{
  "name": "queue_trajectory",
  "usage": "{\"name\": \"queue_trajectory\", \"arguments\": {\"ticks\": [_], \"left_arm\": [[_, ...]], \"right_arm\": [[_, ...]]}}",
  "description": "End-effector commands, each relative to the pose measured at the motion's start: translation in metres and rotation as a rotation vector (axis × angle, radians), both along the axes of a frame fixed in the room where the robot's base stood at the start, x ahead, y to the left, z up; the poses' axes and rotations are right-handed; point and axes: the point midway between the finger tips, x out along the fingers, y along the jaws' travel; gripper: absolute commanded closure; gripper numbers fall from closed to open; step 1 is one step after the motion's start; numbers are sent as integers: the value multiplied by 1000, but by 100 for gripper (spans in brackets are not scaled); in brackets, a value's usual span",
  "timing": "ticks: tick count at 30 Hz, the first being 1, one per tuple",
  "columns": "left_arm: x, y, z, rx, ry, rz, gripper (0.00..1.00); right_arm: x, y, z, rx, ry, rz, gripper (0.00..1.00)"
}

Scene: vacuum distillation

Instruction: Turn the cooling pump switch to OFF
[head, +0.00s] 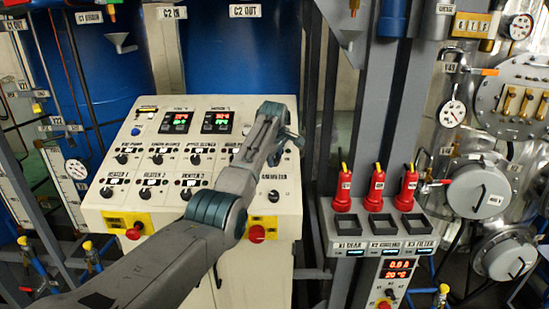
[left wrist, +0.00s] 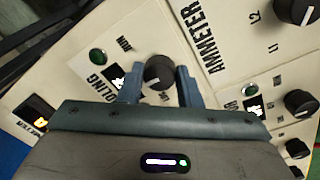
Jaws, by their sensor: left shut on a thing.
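The cooling pump switch is a round black knob (left wrist: 158,71) on a cream panel, seen in the left wrist view. A partly covered label ending in "OLING" and a green lamp (left wrist: 98,56) are to its left. My left gripper (left wrist: 159,86) has one blue-grey finger on each side of the knob and is shut on it. The knob's pointer direction cannot be made out. In the head view my left gripper (head: 284,142) is at the upper right of the control panel (head: 150,212), and its own wrist hides the knob. My right gripper is not in view.
A black knob by the "AMMETER" label (left wrist: 297,10) and several smaller knobs lie to the right in the wrist view.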

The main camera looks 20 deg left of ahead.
Motion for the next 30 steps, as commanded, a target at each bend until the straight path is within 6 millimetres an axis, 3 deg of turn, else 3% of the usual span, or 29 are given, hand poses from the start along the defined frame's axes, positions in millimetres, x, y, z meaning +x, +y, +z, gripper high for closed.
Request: {"name": "queue_trajectory", "arguments": {"ticks": [18, 19, 22, 30], "left_arm": [[1, 0, 2, -15, -10, 40, 91], [1, 0, 2, -15, -10, 40, 67], [1, 0, 2, -14, -9, 40, 47], [0, 0, 1, -14, -6, 40, 47]], "right_arm": [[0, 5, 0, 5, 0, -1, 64], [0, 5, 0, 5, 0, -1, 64], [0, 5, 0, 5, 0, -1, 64], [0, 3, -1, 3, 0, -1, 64]]}}
